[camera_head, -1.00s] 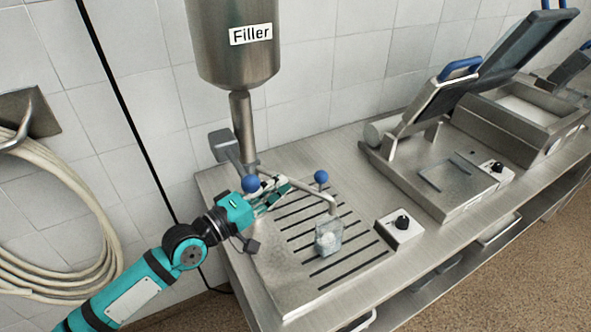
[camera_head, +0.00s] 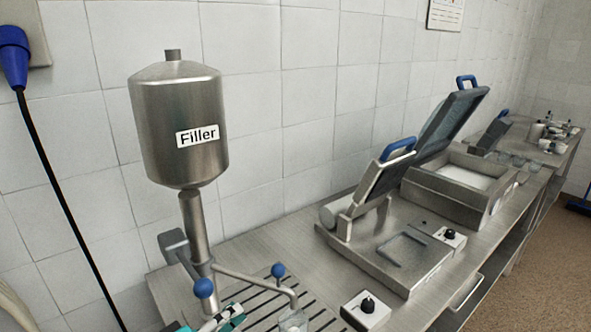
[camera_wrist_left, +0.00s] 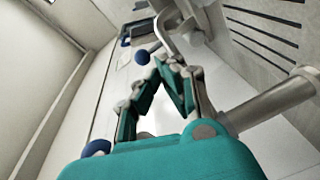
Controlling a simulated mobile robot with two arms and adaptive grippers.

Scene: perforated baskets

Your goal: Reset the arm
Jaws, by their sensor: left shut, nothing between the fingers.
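My left gripper (camera_head: 228,316) shows only in part at the bottom edge of the head view, close to the filler's (camera_head: 180,130) lower pipework. In the left wrist view, the left gripper (camera_wrist_left: 170,64) has its teal fingers drawn together at the tips, with nothing between them. A blue ball knob (camera_wrist_left: 142,57) shows just beyond the fingertips; I cannot tell whether they touch. In the head view, blue knobs (camera_head: 204,288) and (camera_head: 278,270) sit by the filler's spout. A clear container (camera_head: 293,321) under the spout is cut off by the bottom edge. My right gripper is not in view.
A control box (camera_head: 366,309) with a black dial stands right of the slotted drain area. A sealing machine (camera_head: 385,250) with a raised, blue-handled lid stands on the steel counter. A larger open-lidded machine (camera_head: 455,190) stands behind it. The tiled wall is close behind.

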